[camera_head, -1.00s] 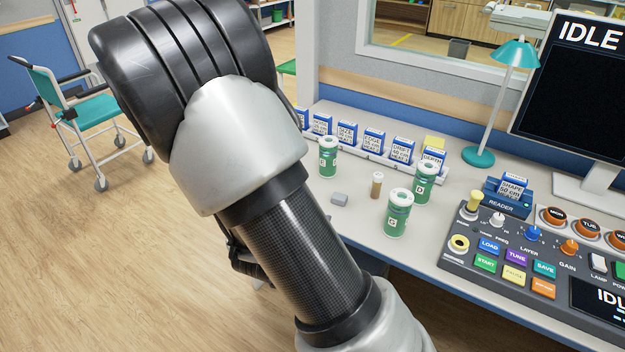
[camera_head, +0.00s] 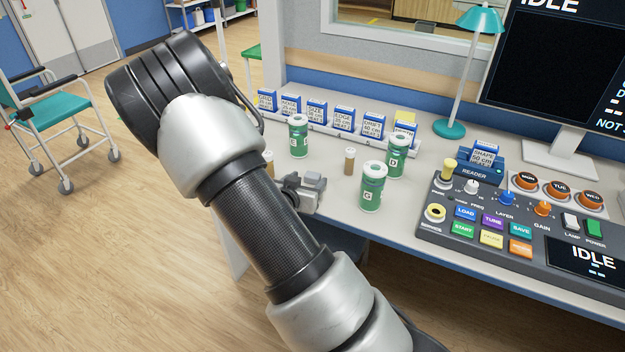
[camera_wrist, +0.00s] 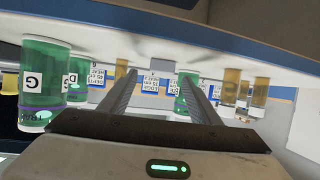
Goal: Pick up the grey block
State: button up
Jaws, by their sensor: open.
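The grey block (camera_head: 314,179) lies on the white table near its front left edge, just beyond my gripper (camera_head: 303,190). My gripper is low over the table edge, and its far end partly hides the block in the head view. In the wrist view, which looks upside down, the two fingers of my gripper (camera_wrist: 160,77) are spread apart. A small grey shape, likely the block (camera_wrist: 150,80), shows between the fingertips. I cannot tell whether the fingers touch it.
Green jars E (camera_head: 298,136), D (camera_head: 397,155) and G (camera_head: 373,187) stand around the block. A small brown vial (camera_head: 349,161) stands close behind it; another (camera_head: 268,163) is partly hidden by my arm. A control console (camera_head: 520,225) fills the right side.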

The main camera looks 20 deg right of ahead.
aim_at(313, 174)
jog(key=b+x, duration=0.1)
jog(key=x, duration=0.3)
jog(key=shift+w+d+f, duration=0.1)
jog(key=shift+w, duration=0.25)
jog(key=c, duration=1.1)
